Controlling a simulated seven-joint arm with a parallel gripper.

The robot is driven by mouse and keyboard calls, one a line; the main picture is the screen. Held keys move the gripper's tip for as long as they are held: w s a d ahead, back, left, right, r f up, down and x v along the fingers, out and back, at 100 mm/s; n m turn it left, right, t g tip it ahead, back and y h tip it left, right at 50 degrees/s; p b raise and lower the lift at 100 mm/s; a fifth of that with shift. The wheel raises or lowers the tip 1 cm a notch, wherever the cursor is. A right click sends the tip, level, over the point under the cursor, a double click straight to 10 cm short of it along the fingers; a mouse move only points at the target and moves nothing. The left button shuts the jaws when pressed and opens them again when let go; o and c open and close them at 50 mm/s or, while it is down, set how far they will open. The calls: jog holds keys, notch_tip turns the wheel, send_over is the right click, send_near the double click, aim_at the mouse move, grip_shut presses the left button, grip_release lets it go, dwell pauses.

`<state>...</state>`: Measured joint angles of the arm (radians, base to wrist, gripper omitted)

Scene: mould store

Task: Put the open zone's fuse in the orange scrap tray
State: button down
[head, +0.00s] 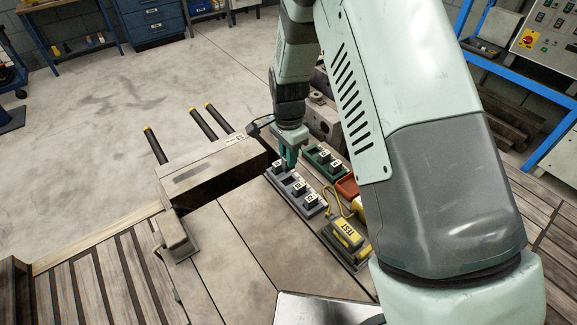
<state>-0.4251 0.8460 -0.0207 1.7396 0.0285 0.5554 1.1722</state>
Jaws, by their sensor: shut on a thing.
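A grey rack (284,188) holds several dark fuses with white number tags, including one fuse (298,188) near its middle and one (311,199) at its near end. My gripper (290,164) points down at the far half of this rack, with its teal fingers shut on what appears to be a fuse. The fingers mostly hide that piece, and I cannot tell whether it is seated or lifted. The orange tray (346,187) is right of the rack, partly hidden behind my arm. A yellow tester marked TEST (345,234) lies nearer, with a yellow lead.
A green rack (324,158) with tagged pieces stands behind right of the grey rack. A beige metal block (212,172) with dark, yellow-tipped rods is at left. The bench plate (235,240) in front is clear. My arm covers much of the right side.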

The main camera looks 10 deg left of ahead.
jog(key=shift+w+d+r, duration=0.1)
jog(key=shift+d+r, duration=0.05)
jog(key=shift+r, duration=0.5)
jog(key=shift+d+r, duration=0.15)
jog(key=shift+r, duration=0.45)
jog(key=w+d+f, duration=0.1)
jog(key=d+f, duration=0.1)
jog(key=d, duration=1.6)
jog(key=shift+w+a+f, duration=0.1)
jog(key=shift+f, duration=1.7)
jog(key=shift+w+a+f, duration=0.1)
jog(key=shift+f, duration=1.65)
jog(key=c, duration=0.6)
grip_release()
jog(key=shift+s, duration=0.1)
